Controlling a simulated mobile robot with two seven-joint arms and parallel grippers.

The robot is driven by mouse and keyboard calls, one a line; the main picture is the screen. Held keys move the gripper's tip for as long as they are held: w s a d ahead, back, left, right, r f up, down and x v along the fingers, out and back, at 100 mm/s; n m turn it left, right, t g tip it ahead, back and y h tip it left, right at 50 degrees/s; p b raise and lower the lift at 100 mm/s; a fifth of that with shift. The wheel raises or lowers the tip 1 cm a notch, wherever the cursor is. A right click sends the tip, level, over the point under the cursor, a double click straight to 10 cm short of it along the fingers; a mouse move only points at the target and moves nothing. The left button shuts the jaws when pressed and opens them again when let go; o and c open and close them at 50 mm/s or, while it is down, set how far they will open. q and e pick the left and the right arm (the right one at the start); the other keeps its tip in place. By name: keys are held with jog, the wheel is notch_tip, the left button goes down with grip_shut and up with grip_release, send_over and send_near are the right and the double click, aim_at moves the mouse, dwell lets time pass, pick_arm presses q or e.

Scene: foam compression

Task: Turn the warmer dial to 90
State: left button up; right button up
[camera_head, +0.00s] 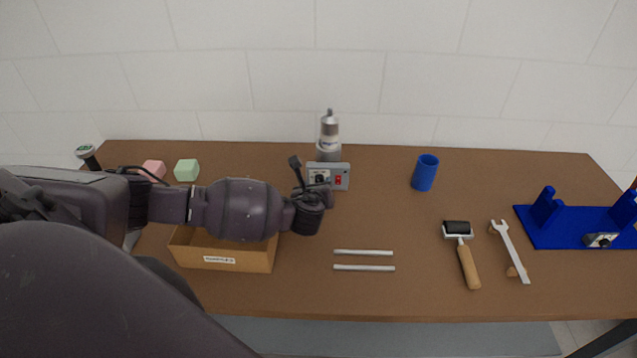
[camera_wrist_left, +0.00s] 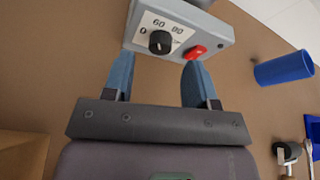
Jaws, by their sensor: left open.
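The warmer (camera_head: 342,168) is a small grey box with a silver bottle (camera_head: 329,135) above it, near the back middle of the table. Its black dial (camera_wrist_left: 160,42) sits on a white scale with printed numbers, beside a red switch (camera_wrist_left: 197,52). The dial's exact setting is too small to read. My left gripper (camera_wrist_left: 158,77) is open and empty, its two blue fingers pointing at the warmer's front, with the dial between and beyond them, apart from it. In the head view my left wrist partly covers the space before the warmer. My right gripper is not in view.
A cardboard box (camera_head: 225,262) lies under my left arm. Two metal rods (camera_head: 363,260) lie in front. A blue cup (camera_head: 425,173), a roller (camera_head: 463,258), a wrench (camera_head: 512,255) and a blue stand (camera_head: 555,238) are to the right. Pink (camera_head: 153,169) and green cubes (camera_head: 186,170) stand back left.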

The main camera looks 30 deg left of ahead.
aim_at(319, 180)
pick_arm(q)
jog(key=shift+x, duration=1.45)
jog(key=c, duration=0.9)
